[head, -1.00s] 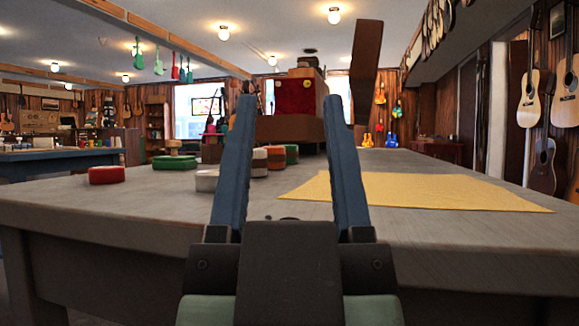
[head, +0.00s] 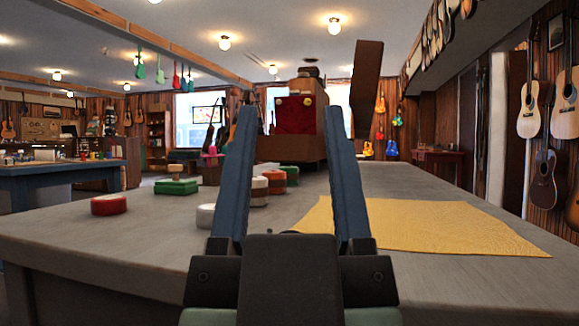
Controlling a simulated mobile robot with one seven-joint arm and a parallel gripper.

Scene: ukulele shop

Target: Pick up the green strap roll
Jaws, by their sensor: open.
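A green roll (head: 291,175) stands on the grey table beyond my gripper, the farthest in a row behind an orange-brown roll (head: 274,182) and a white-topped roll (head: 259,190). It is partly hidden by the orange-brown one. A second green thing (head: 176,187), broad and low with a cream knob on top, sits farther left. I cannot tell for sure which is the strap roll. My gripper (head: 288,106) is open and empty, its two blue fingers pointing ahead, apart from all the rolls.
A red roll (head: 109,204) and a white roll (head: 205,217) lie on the near left of the grey table (head: 120,250). A yellow cloth (head: 420,227) covers the right. A wooden box with a red front (head: 295,116) rises at the back.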

